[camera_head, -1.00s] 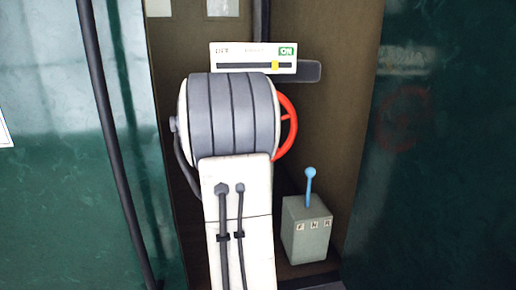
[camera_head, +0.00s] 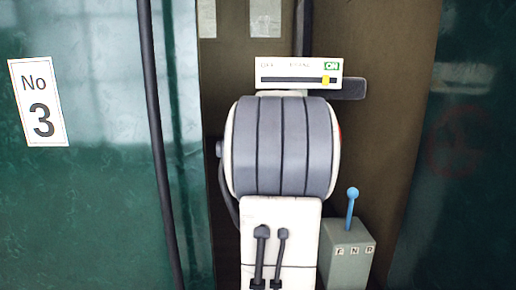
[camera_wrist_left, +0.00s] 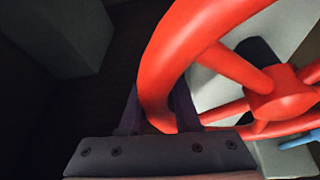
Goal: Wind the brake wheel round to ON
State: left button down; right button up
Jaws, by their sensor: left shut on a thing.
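The red brake wheel (camera_wrist_left: 205,30) fills much of the left wrist view, with its hub (camera_wrist_left: 283,95) and spokes at the right. My left gripper (camera_wrist_left: 158,112) is shut on the wheel's rim, with a finger on each side of it. In the head view my own arm hides the wheel, apart from a thin red sliver at the arm's right edge, and hides the gripper. The brake gauge (camera_head: 290,68) stands above, reading OFF at left and ON at right. Its yellow marker (camera_head: 326,79) is near the ON end, just short of the slot's right end. My right gripper is not in view.
A grey-green lever box (camera_head: 346,262) marked F, N, R, with a blue-knobbed lever (camera_head: 351,205), stands at the lower right, close to my arm. A black pipe (camera_head: 157,140) runs down the green wall at left. A "No 3" sign (camera_head: 37,101) hangs there.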

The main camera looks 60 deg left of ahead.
pick_arm(q)
jog(key=shift+w+r+m+g, duration=0.1)
jog(key=shift+r+m+g, duration=0.2)
jog(key=shift+r+m, duration=0.35)
jog(key=shift+r, duration=0.1)
jog(key=c, duration=0.6)
grip_release()
jog(key=shift+d, duration=0.1)
jog(key=v, duration=1)
jog(key=shift+d, duration=0.25)
